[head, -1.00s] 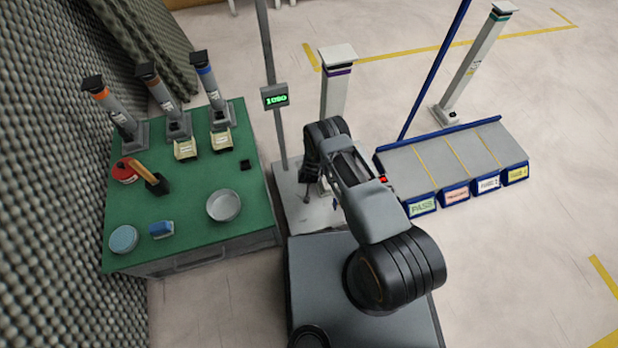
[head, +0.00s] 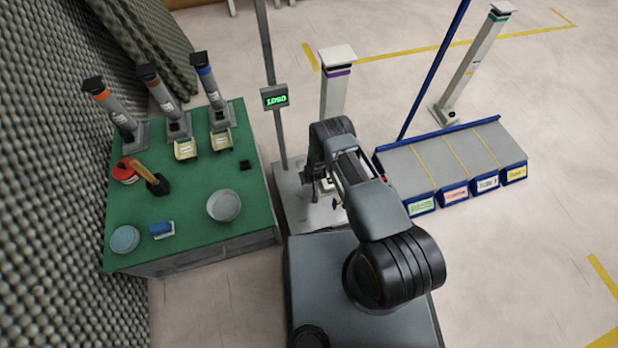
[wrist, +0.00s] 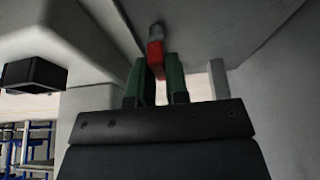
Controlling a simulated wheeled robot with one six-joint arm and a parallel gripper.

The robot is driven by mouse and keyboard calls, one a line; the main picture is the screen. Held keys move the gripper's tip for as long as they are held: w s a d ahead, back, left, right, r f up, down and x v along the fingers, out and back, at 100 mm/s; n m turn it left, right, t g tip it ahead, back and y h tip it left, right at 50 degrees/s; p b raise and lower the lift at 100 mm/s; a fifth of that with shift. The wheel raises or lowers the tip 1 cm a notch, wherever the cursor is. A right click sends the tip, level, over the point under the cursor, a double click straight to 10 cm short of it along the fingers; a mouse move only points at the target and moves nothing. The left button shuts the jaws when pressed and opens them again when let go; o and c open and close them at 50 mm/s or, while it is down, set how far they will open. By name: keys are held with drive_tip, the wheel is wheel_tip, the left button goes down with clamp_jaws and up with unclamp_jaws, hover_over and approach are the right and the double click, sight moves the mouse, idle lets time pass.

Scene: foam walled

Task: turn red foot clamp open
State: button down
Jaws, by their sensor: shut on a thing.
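The red foot clamp (wrist: 156,56) shows in the wrist view as a red handle on a grey stub, against a pale grey surface. My gripper (wrist: 156,80) has its two green fingers on either side of the red handle, shut on it. In the head view my arm hides the clamp and the fingertips. My arm reaches down in front of the white column with a purple band (head: 335,85), over its pale base plate (head: 292,195).
A green workbench (head: 190,205) with several posts, a round dish (head: 224,206) and a blue block (head: 162,229) stands at left. A display on a pole (head: 275,98) rises behind the plate. A blue-edged sorting tray (head: 450,160) lies at right.

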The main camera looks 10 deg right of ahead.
drive_tip(key=shift+w, duration=0.1)
drive_tip(key=c, duration=1.1)
unclamp_jaws()
drive_tip(key=p+v, duration=0.6)
drive_tip(key=v, duration=0.8)
drive_tip(key=shift+f, duration=0.1)
